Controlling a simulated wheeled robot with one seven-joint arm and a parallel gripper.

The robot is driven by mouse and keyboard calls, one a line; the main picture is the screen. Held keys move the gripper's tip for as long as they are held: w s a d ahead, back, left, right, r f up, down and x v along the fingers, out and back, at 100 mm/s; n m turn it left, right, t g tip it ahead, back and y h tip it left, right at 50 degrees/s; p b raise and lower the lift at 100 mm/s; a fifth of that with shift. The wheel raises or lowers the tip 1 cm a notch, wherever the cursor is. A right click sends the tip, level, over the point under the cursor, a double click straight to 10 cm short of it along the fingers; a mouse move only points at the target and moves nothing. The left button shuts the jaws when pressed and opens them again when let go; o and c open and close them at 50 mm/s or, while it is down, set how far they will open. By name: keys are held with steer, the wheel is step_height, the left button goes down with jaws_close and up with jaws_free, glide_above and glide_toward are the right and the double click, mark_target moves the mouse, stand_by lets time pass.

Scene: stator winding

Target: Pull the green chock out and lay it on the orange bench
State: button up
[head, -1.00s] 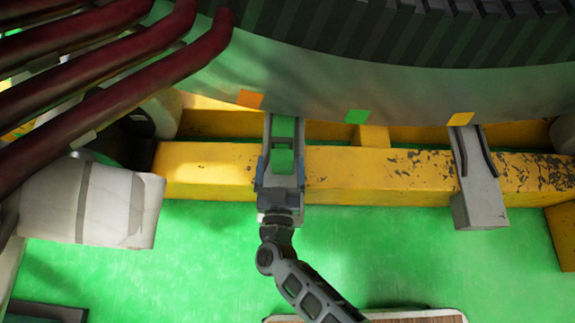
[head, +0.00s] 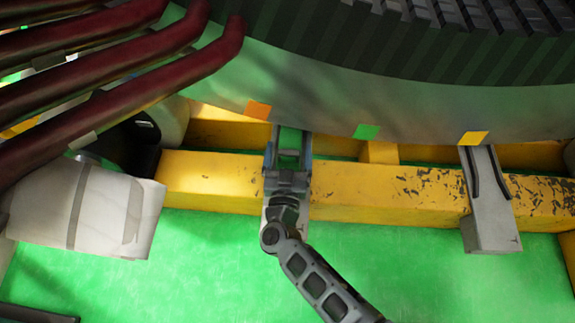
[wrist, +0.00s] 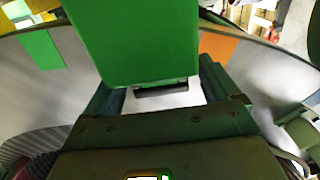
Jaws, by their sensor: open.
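The green chock (wrist: 135,45) is large and close in the wrist view, at the top middle. In the head view only a dark green part (head: 291,140) shows, on a narrow grey support under the big ring. My gripper (head: 288,160) is over this support in the head view and hides part of the chock. In the wrist view my gripper (wrist: 162,85) is open, with one finger low on each side of the chock's near end. I cannot tell whether the fingers touch it. I cannot make out an orange bench.
The grey ring (head: 320,105) carries orange (head: 258,110), green (head: 366,131) and yellow (head: 473,138) patches. A yellow beam (head: 390,195) runs below it. Another grey support (head: 489,220) stands at right. Dark red pipes (head: 130,85) crowd the upper left.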

steer(key=shift+w, duration=0.35)
steer(key=shift+c, duration=0.2)
